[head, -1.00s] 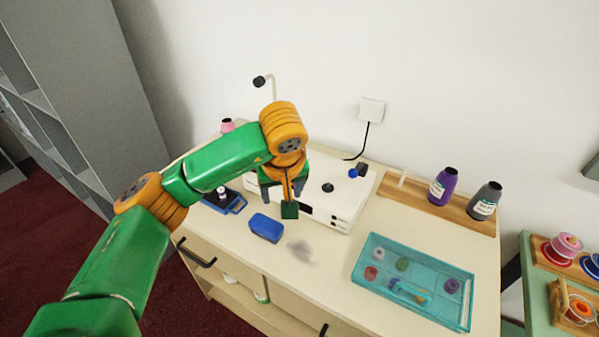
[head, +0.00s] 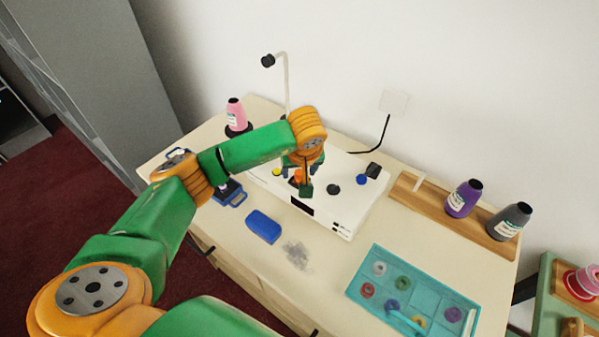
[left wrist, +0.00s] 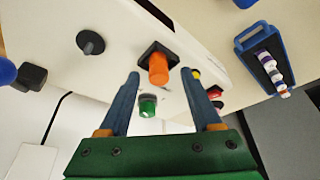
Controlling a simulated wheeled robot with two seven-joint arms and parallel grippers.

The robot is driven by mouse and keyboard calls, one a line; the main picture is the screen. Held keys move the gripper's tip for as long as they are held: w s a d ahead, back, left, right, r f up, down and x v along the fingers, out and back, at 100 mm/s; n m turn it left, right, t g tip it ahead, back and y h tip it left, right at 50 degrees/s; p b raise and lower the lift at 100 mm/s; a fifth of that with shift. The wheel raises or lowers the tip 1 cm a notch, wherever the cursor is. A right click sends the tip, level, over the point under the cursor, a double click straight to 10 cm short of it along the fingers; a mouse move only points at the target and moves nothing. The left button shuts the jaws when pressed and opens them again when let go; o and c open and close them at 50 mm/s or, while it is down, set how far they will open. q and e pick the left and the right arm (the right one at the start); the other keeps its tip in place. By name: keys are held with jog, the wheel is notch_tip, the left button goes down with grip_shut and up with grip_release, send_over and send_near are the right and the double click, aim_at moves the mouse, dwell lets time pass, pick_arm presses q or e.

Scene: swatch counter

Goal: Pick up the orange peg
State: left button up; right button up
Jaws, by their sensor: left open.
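The orange peg (left wrist: 158,68) stands in a black square base on the white machine (left wrist: 115,20) in the left wrist view. My left gripper (left wrist: 160,75) is open, with its two blue fingers apart and pointing toward the peg, one on each side of it in that picture. I cannot tell how much depth separates the fingertips from the peg. In the head view my left gripper (head: 300,184) is over the white machine (head: 342,212), and the arm and hand hide most of the peg's place. My right gripper is not in view.
Near the peg are a green knob (left wrist: 147,105), a yellow one (left wrist: 196,74) and a dark knob (left wrist: 90,42). A blue case (head: 263,227), a teal tray (head: 424,287) of spools and a wooden rack (head: 407,200) with bottles share the counter. A lamp (head: 286,80) stands behind.

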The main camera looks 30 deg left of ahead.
pick_arm(q)
jog(key=shift+w, duration=0.15)
jog(key=shift+c, duration=1)
jog(key=shift+s, duration=0.2)
grip_shut()
jog(key=shift+w, duration=0.1)
jog(key=shift+r+b, duration=0.6)
jog(key=shift+b, duration=0.05)
jog(key=s+a+r, duration=0.1)
jog(key=s+r, duration=1.1)
jog(key=s, duration=0.2)
jog(key=shift+a+b, duration=0.25)
jog(key=shift+b, duration=0.05)
